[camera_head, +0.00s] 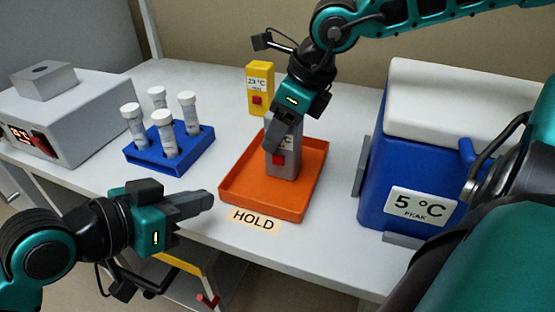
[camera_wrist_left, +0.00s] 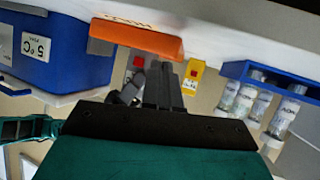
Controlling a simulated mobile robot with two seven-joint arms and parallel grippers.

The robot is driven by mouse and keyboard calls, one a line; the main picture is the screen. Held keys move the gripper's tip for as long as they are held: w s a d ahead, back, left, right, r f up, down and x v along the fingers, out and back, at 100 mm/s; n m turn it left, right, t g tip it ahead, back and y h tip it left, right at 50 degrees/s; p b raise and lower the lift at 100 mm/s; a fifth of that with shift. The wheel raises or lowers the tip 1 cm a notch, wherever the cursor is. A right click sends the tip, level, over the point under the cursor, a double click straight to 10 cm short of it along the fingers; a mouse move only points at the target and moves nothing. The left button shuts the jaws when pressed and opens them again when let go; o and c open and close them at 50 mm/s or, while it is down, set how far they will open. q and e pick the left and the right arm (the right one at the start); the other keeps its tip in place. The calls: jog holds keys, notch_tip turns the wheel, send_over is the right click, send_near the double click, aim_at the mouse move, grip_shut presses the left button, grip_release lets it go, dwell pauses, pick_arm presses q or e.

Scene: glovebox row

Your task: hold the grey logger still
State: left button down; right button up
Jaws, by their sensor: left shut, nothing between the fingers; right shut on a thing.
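The grey logger (camera_head: 283,164), with a red button on its front, stands upright in the orange tray (camera_head: 233,188). My right gripper (camera_head: 281,136) reaches down from above and is shut on the logger's upper part, hiding part of its label. My left gripper (camera_head: 200,203) is shut and empty, left of the tray near the table's front edge and apart from the logger. In the left wrist view, which is upside down, the left fingers (camera_wrist_left: 163,85) point towards the orange tray (camera_wrist_left: 137,37) and the grey logger's red button (camera_wrist_left: 138,61) shows.
A yellow logger (camera_head: 260,88) marked 23 °C stands behind the tray. A blue rack (camera_head: 197,148) with several capped tubes and a grey device (camera_head: 80,122) are at left. A blue cooler (camera_head: 405,160) marked 5 °C is at right. A HOLD label (camera_head: 255,219) lies before the tray.

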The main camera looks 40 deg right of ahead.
pick_arm(q)
jog(key=s+d+m, duration=0.1)
jog(key=s, duration=0.1)
jog(key=s+d+m+g+y, duration=0.1)
jog(key=s, duration=0.1)
jog(key=s+d+m+g+y, duration=0.1)
jog(key=s, duration=0.1)
jog(key=shift+s+d+r, duration=0.1)
jog(key=shift+s+d, duration=0.05)
jog(key=shift+s, duration=0.05)
jog(key=shift+w, duration=0.1)
send_near(286, 170)
jog(key=shift+s+d+f, duration=0.2)
jog(key=shift+d+f, duration=0.4)
jog(key=shift+f, duration=0.1)
jog(key=shift+s+d+f, duration=0.25)
jog(key=shift+d+f, duration=0.4)
jog(key=shift+f, duration=0.05)
dwell(1.0)
jog(key=shift+w+d, duration=0.2)
jog(key=shift+d, duration=0.2)
jog(key=shift+w+d, duration=0.2)
jog(key=shift+d, duration=0.25)
dwell(0.7)
jog(key=shift+a, duration=0.15)
jog(key=shift+s+a, duration=0.4)
jog(key=shift+a, duration=0.3)
